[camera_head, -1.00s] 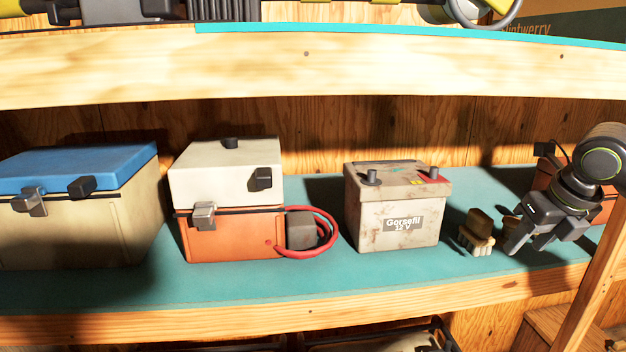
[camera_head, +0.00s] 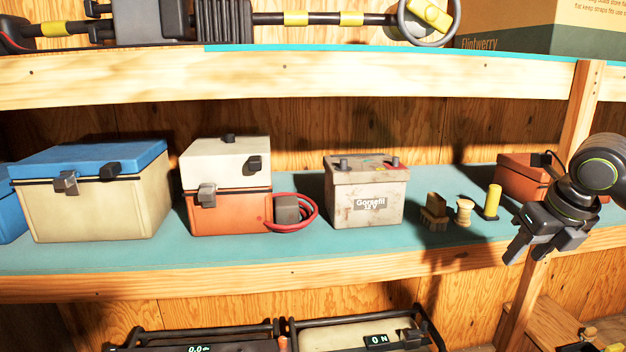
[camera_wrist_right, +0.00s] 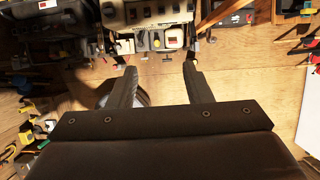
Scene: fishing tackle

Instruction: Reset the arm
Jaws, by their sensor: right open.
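My right gripper (camera_head: 527,240) is in the head view at the right, in front of the teal-topped shelf (camera_head: 300,245) near its front edge. Its fingers point down and to the left. In the right wrist view the two fingers (camera_wrist_right: 157,88) are spread apart with nothing between them. My left gripper is in neither view.
On the shelf stand a blue-lidded cooler (camera_head: 95,205), an orange and white box (camera_head: 230,210), a battery (camera_head: 365,205), a brush (camera_head: 434,215), a spool (camera_head: 464,213), a yellow cylinder (camera_head: 492,203) and an orange box (camera_head: 520,175). A wooden post (camera_head: 522,300) stands close by my right gripper.

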